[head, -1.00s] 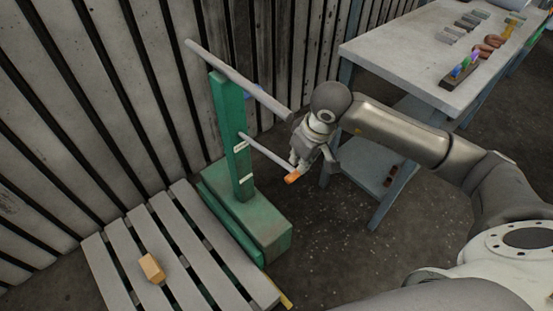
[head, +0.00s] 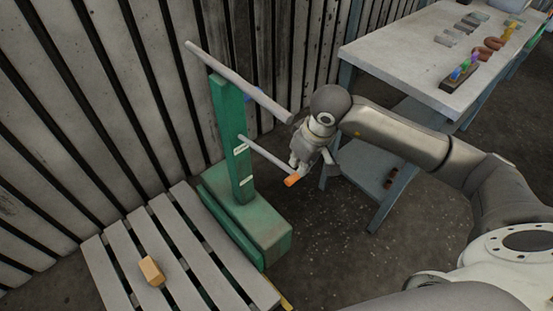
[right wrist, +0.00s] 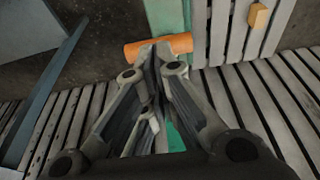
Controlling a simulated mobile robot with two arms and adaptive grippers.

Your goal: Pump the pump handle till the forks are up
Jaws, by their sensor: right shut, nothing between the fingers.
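The pump handle is a thin grey rod (head: 262,152) with an orange grip (head: 292,181), sticking out from a green post (head: 233,140) on a green base (head: 262,228). My right gripper (head: 297,167) is shut and empty, right above the orange grip. In the right wrist view, its closed fingertips (right wrist: 158,60) lie against or just short of the orange grip (right wrist: 142,49); I cannot tell if they touch. The forks cannot be made out clearly; a small yellow piece (head: 286,303) shows beside the slatted pallet (head: 187,237). My left gripper is not in view.
A wooden block (head: 151,270) lies on the pallet. A thicker grey bar (head: 240,82) crosses the post's top, close to my right wrist. A grey table (head: 400,65) with small parts stands at the upper right. A slatted wall (head: 80,110) runs behind.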

